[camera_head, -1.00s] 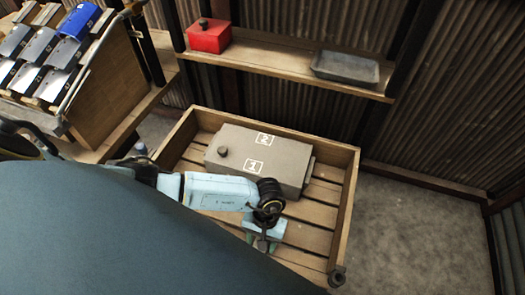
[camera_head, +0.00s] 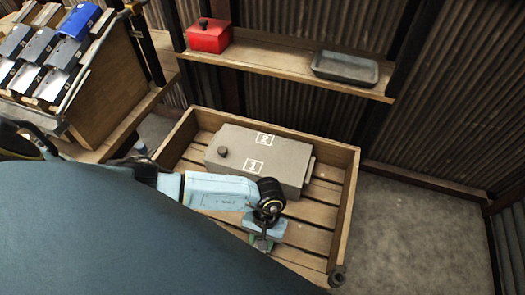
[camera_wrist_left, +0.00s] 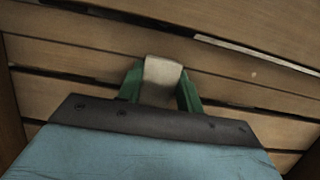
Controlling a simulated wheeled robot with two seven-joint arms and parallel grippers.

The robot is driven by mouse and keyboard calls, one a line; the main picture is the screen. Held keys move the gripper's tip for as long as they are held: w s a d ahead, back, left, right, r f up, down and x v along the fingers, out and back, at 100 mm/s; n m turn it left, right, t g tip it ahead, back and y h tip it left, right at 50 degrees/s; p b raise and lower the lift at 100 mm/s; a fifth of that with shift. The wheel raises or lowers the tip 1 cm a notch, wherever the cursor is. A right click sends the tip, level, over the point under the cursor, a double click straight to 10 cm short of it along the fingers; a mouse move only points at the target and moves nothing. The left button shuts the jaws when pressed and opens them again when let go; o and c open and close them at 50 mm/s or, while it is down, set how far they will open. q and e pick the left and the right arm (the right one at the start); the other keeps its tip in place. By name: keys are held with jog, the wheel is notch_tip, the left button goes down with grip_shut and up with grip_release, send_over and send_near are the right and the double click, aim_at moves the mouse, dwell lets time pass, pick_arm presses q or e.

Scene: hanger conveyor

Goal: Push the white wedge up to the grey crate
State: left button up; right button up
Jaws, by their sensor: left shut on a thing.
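The white wedge (camera_wrist_left: 162,75) shows as a small pale block between the green fingers in the left wrist view. My left gripper (camera_wrist_left: 160,88) is shut on it, with a finger on each side. In the head view my left gripper (camera_head: 262,244) points down over the slats in the near right part of a wooden tray. The wedge cannot be made out there. The grey crate (camera_head: 285,160), a box with a dark knob and white labels 1 and 2, sits in the same tray, beyond my gripper and apart from it. My right gripper is not in view.
The wooden tray (camera_head: 345,215) has raised walls around its slatted floor. Bare slats lie between my gripper and the grey crate. A shelf (camera_head: 290,65) behind holds a red box (camera_head: 209,36) and a dark shallow pan (camera_head: 345,68). A rack with blue and grey items (camera_head: 35,45) stands at left.

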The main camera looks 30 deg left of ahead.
pick_arm(q)
jog(key=shift+w+a, duration=0.15)
jog(key=shift+w, duration=0.3)
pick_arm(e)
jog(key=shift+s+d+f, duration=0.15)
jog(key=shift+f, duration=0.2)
pick_arm(q)
jog(key=shift+w+b, duration=0.1)
jog(key=shift+b, duration=0.2)
jog(key=shift+w, duration=0.1)
jog(key=shift+w+a+b, duration=0.2)
jog(key=shift+w+b, duration=0.25)
jog(key=shift+w, duration=0.1)
jog(key=shift+w+a+b, duration=0.15)
jog(key=shift+w+b, duration=0.25)
jog(key=shift+w, duration=0.15)
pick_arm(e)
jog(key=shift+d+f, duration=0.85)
